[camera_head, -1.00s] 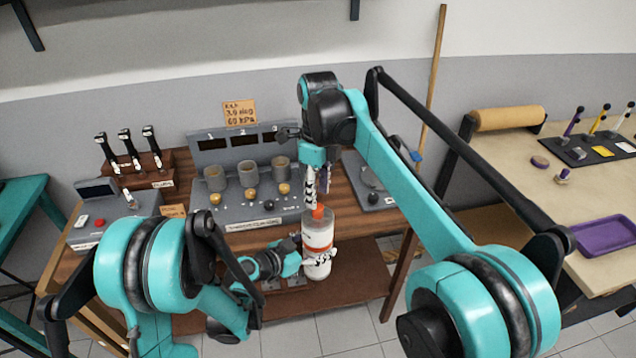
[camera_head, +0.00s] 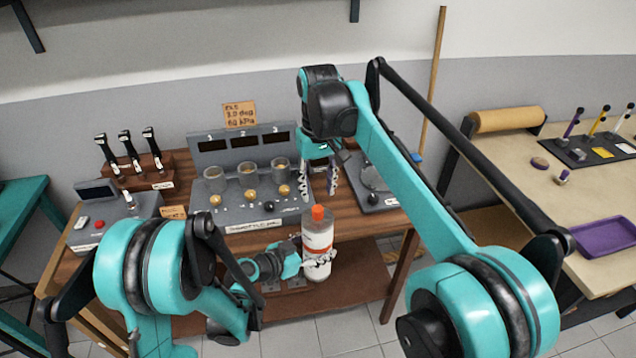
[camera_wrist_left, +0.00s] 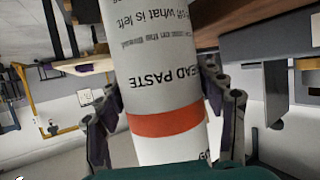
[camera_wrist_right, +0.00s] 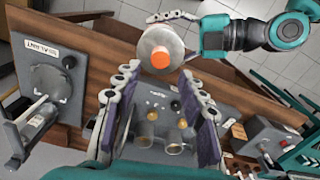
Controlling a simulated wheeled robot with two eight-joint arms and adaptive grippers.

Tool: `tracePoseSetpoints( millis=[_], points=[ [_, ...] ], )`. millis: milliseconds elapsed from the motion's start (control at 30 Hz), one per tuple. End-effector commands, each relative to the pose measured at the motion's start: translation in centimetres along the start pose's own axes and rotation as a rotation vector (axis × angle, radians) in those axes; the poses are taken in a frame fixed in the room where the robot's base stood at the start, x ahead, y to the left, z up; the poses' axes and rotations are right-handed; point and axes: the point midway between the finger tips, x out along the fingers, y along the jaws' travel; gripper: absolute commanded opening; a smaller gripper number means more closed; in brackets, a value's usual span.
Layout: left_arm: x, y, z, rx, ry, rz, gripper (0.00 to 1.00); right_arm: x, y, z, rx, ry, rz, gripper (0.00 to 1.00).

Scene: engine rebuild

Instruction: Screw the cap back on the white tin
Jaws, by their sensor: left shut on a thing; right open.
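The white tin (camera_head: 319,243), with an orange band, stands upright in my left gripper (camera_head: 318,262), in front of the bench. The left wrist view shows both fingers shut around the tin (camera_wrist_left: 155,65), whose print reads partly as "EAD PASTE". The orange cap (camera_head: 318,212) sits on top of the tin; how tightly it is screwed cannot be seen. My right gripper (camera_head: 319,194) is open, pointing down above the cap, with one finger to each side. In the right wrist view the cap (camera_wrist_right: 160,58) shows between and beyond the open fingers, apart from them.
Behind the tin, a grey console (camera_head: 240,208) with cups and knobs stands on the wooden bench (camera_head: 345,222). A grey device (camera_head: 375,185) is close to the right of my right gripper. A beige table (camera_head: 535,215) with a purple tray (camera_head: 605,236) stands at the right.

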Motion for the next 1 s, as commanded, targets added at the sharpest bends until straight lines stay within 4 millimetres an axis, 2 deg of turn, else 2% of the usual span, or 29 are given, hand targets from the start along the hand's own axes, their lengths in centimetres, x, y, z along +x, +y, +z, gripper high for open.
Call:
tracePoseSetpoints(
  millis=[300, 500, 700, 1000],
  points=[
    [-0.01, 0.0, -0.05, -0.001, 0.001, 0.0, 0.0, -0.59, 0.0, 0.03, -0.765, 0.0, 0.0, 0.41],
    [-0.01, 0.0, -0.05, -0.001, 0.001, 0.0, 0.0, -0.85, 0.01, 0.05, -1.162, 0.0, 0.0, 0.41],
    [-0.01, 0.0, -0.05, -0.001, 0.001, 0.0, 0.0, -0.99, 0.01, 0.06, -1.372, 0.0, 0.0, 0.41],
    [-0.01, 0.0, -0.05, -0.001, 0.001, 0.0, 0.0, -1.02, 0.0, 0.06, -1.413, 0.0, 0.0, 0.41]
  ],
)
